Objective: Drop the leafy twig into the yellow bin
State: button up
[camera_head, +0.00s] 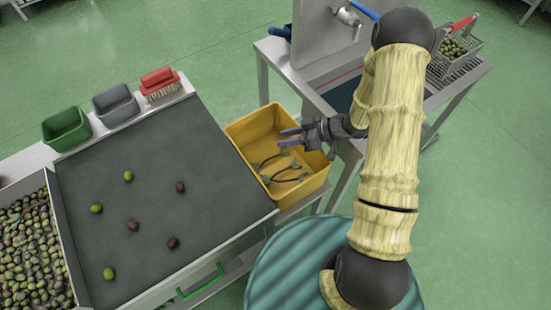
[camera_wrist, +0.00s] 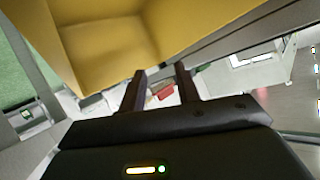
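The yellow bin (camera_head: 244,124) stands at the right end of the grey sorting table. Dark twigs with green leaves (camera_head: 286,180) lie on its floor. My gripper (camera_head: 285,137) is above the bin, with its two purple-grey fingers pointing left. In the wrist view the fingers of my gripper (camera_wrist: 161,86) stand apart with nothing held between them. The yellow bin (camera_wrist: 110,45) fills the upper part of that view, and no twig shows there.
The grey sorting belt (camera_head: 160,195) carries several scattered olives. A green tub (camera_head: 66,129), a grey tub (camera_head: 115,105) and a red brush (camera_head: 159,80) stand along its back edge. A metal sink (camera_head: 325,75) with a wire basket of olives (camera_head: 452,52) stands behind my arm.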

notch_tip(320, 180, up, 10)
jog(key=p, duration=0.1)
dwell(0.5)
dwell(0.4)
dwell(0.4)
jog(key=w+d+r+m+t+h+p, duration=0.4)
jog(key=d+r+m+t+h+p, duration=0.25)
jog(key=d+r+h, duration=0.35)
jog(key=s+r+m+g+h+p, duration=0.1)
jog(key=s+r+m+g+p, duration=0.1)
jog(key=s, duration=0.6)
jog(key=s+d+r+m+g+h+p, duration=0.1)
jog(key=s+r+m+g, duration=0.2)
jog(key=s+r+m, duration=0.2)
jog(key=s, duration=0.3)
jog(key=shift+s+d+r+h+p, duration=0.25)
jog(key=shift+d+r+h+p, duration=0.05)
jog(key=shift+r+p, duration=0.05)
